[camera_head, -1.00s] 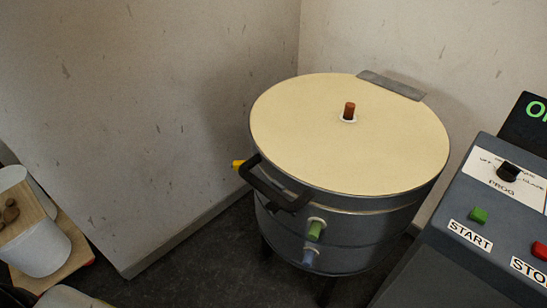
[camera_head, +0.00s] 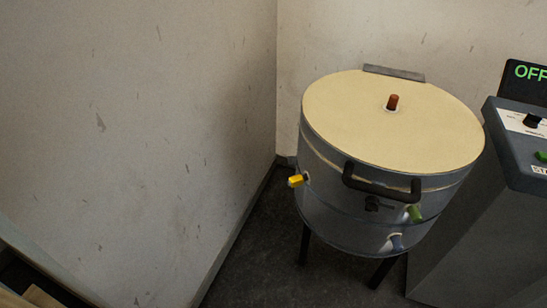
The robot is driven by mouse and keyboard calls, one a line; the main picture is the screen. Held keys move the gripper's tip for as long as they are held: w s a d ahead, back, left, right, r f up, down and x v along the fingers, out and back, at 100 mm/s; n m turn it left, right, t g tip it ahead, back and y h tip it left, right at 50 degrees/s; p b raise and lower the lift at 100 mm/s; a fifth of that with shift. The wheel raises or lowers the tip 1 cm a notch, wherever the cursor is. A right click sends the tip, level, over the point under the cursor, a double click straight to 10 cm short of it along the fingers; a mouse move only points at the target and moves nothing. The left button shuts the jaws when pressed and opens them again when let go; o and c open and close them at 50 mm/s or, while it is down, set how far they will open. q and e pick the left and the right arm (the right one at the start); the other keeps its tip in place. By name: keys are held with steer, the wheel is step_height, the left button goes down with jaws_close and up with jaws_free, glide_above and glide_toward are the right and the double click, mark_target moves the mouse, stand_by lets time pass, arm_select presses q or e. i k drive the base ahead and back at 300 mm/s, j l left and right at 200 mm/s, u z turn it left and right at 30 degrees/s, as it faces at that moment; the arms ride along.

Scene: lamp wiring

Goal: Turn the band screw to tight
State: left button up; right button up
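A grey round drum (camera_head: 330,193) with a cream lid (camera_head: 350,125) stands on dark legs, right of centre. A black bar handle (camera_head: 382,190) is on its front, with a small dark fitting (camera_head: 372,204) below it. A yellow piece (camera_head: 296,181) sticks out of the drum's left side. A green plug (camera_head: 415,213) and a bluish plug (camera_head: 396,242) sit low at the front right. I cannot tell which of these fittings is the band screw or how tight it is. Neither of my grippers is in view.
A red-brown peg (camera_head: 393,102) stands on the lid. A grey control cabinet (camera_head: 465,235) with an OFF display (camera_head: 528,73) stands at the right, close to the drum. A pale wall (camera_head: 140,130) fills the left. Dark floor (camera_head: 262,255) lies clear between wall and drum.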

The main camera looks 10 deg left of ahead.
mark_target(292, 160)
steer(key=k+j+z, duration=0.1)
steer(key=j, duration=0.25)
steer(key=k+j, duration=0.1)
steer(key=j, duration=0.25)
steer(key=j+z, duration=0.15)
steer(key=j, duration=0.2)
steer(key=k+j+z, duration=0.1)
steer(key=i+l, duration=0.25)
steer(key=i+l+u, duration=0.15)
steer(key=i+l, duration=0.15)
steer(key=l, duration=0.2)
steer(key=i+l, duration=0.2)
steer(key=l, duration=0.15)
steer(key=u, duration=1.5)
